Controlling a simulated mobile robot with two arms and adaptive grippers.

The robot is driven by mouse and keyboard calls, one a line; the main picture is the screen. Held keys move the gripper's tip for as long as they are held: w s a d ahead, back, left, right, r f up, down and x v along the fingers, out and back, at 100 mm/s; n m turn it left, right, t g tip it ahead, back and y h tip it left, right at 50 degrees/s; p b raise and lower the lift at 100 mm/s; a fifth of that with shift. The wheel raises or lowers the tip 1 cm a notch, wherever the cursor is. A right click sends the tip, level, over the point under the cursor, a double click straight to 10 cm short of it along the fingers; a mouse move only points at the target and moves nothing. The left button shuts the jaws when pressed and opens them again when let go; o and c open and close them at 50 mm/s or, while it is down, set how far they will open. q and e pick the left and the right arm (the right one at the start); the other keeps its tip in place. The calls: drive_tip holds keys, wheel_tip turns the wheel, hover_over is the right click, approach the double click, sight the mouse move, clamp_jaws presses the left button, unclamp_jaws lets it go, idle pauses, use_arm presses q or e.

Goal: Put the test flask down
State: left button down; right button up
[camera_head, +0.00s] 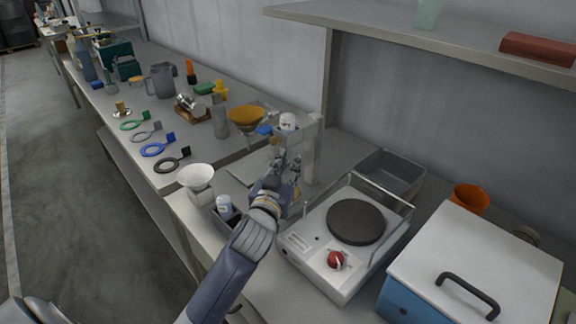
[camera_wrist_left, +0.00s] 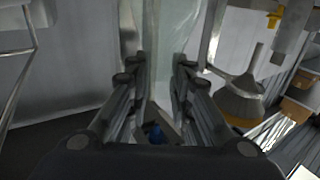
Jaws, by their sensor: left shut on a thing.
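My left gripper (camera_head: 285,172) reaches over the bench beside a grey upright stand. In the left wrist view the gripper (camera_wrist_left: 158,80) is shut on a pale, clear glass thing, which I take to be the test flask (camera_wrist_left: 168,40). It stands between the two fingers and runs up out of the top of that view. In the head view the flask is mostly hidden by the gripper and cannot be made out clearly. My right gripper is not in view.
A hotplate (camera_head: 318,262) with a wire rail stands right of my gripper, near a white-lidded blue box (camera_head: 478,262). A grey tray (camera_head: 392,175) is behind. A shelf (camera_head: 450,42) overhangs the right side.

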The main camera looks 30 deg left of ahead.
use_arm(q)
drive_tip(key=shift+f, duration=0.2)
drive_tip(key=c, duration=1.4)
unclamp_jaws()
drive_tip(key=shift+c, duration=0.2)
drive_tip(key=shift+r, duration=0.25)
drive_tip(key=s+d+b, duration=0.1)
drive_tip(key=s+d, duration=0.1)
drive_tip(key=s, duration=1)
drive_tip(key=shift+d, duration=0.15)
